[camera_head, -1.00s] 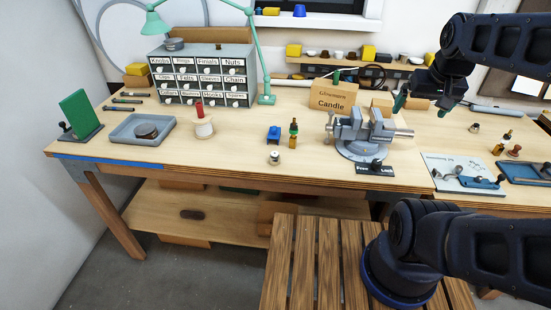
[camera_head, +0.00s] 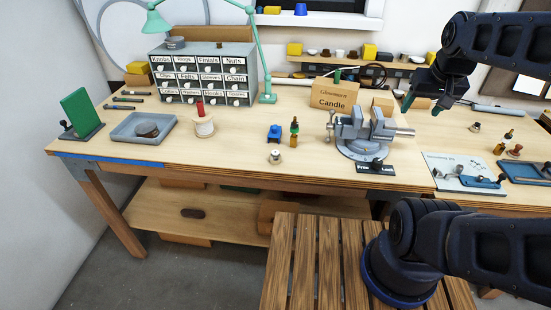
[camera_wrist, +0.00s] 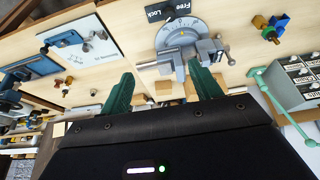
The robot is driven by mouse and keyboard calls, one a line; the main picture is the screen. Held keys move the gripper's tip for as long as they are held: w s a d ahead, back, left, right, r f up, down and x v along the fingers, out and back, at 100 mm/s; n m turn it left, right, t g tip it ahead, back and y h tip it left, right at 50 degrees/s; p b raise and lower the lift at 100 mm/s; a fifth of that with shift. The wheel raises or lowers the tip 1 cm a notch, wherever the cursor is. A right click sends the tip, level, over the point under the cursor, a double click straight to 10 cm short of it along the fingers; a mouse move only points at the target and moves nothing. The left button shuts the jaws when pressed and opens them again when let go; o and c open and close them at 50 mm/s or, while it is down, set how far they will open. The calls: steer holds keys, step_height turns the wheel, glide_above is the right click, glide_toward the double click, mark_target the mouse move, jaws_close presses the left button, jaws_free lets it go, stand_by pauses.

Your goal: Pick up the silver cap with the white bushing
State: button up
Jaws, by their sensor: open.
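A small silver cap with a pale top (camera_head: 274,157) stands on the bench near its front edge, left of the vise. A second small silvery piece (camera_head: 475,127) sits on the right part of the bench; it is too small to tell whether it has a white bushing. My gripper (camera_head: 421,105) is open and empty, above the bench to the right of the vise and well away from the left cap. In the wrist view its two green fingers (camera_wrist: 163,82) are spread apart with nothing between them.
The grey vise (camera_head: 361,135) stands between my gripper and the left cap. A blue piece (camera_head: 274,133) and a brass-and-green piece (camera_head: 294,132) stand behind that cap. A spool (camera_head: 204,127), a grey tray (camera_head: 123,129) and a drawer cabinet (camera_head: 205,78) are further left.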

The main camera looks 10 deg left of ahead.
steer(key=shift+w, duration=0.1)
steer(key=n+h, duration=0.2)
steer(key=n, duration=3)
glide_above(275, 152)
steer(key=s+a, duration=0.1)
steer(key=s, duration=0.2)
step_height(275, 152, down, 16)
steer(key=shift+g, duration=0.3)
steer(key=shift+a+x, duration=0.15)
steer(key=shift+x, duration=2.35)
steer(key=shift+a+x, duration=0.15)
steer(key=shift+x, duration=2.3)
steer(key=shift+s+m, duration=0.15)
steer(key=shift+m, duration=0.15)
steer(key=c, duration=1.1)
